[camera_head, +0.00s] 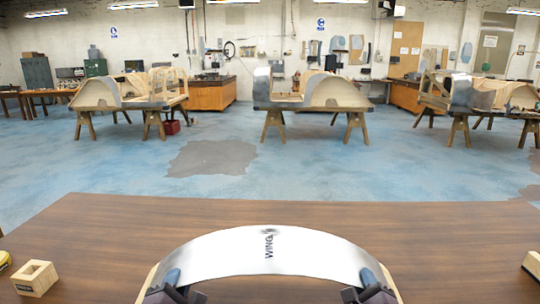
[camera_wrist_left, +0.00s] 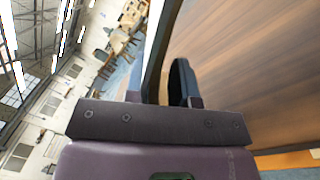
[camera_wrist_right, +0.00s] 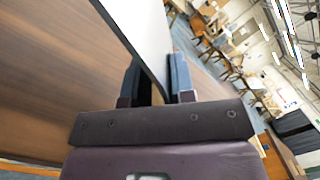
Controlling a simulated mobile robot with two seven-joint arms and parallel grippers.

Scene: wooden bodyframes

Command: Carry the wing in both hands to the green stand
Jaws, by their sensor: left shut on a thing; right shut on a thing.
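The wing (camera_head: 285,250) is a curved, shiny metal sheet marked "WING", arched across the bottom middle of the head view. My left gripper (camera_head: 172,284) is shut on its left end and my right gripper (camera_head: 368,284) on its right end. In the left wrist view the wing's edge (camera_wrist_left: 160,45) runs between the fingers; in the right wrist view the wing (camera_wrist_right: 138,28) also passes between them. The wing is over the near part of the brown table; whether it touches the table I cannot tell. I cannot make out a green stand.
The brown table (camera_head: 110,225) fills the foreground. A wooden block with a square hole (camera_head: 36,279) is at its left; another block (camera_head: 532,264) is at its right edge. Across the open blue floor (camera_head: 320,172), wooden bodyframes stand on trestles: left (camera_head: 130,92), middle (camera_head: 335,93), right (camera_head: 475,95).

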